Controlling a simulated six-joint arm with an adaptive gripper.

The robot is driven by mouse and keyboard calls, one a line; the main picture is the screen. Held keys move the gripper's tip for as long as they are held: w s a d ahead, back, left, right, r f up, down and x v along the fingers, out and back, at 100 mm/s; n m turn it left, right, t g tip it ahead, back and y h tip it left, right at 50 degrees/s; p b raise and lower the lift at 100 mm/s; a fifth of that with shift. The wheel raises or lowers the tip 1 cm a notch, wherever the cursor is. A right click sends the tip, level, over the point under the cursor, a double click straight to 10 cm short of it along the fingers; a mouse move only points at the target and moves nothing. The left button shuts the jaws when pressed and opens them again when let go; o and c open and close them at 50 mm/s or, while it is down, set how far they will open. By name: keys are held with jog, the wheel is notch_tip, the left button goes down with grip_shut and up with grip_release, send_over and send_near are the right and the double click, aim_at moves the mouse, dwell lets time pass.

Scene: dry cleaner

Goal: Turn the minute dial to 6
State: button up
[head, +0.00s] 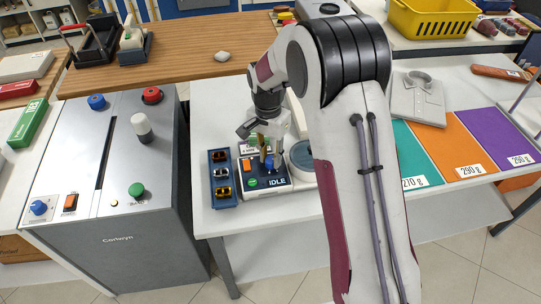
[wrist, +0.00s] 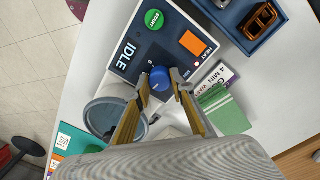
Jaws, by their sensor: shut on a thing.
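The minute dial is a blue knob (wrist: 160,78) on a small device (wrist: 128,48) whose dark panel reads IDLE. In the head view the device (head: 275,188) stands on the white table, its dial partly hidden by my gripper. My gripper (wrist: 161,88) reaches down over the dial with its two tan fingers, one on each side of the knob, and is shut on it. The panel also has a green START button (wrist: 155,19) and an orange HEAT switch (wrist: 193,42). I cannot read which number the dial points at.
A round grey container (wrist: 104,117) stands close by my fingers. A card reading 4 MIN (wrist: 222,75) and green pads (wrist: 225,112) lie beside the device. A grey control cabinet (head: 75,155) is further left.

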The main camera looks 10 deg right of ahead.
jog(key=m, duration=0.9)
jog(key=shift+m, duration=0.4)
dwell(0.4)
jog(key=o, duration=1.1)
jog(key=shift+n, duration=0.3)
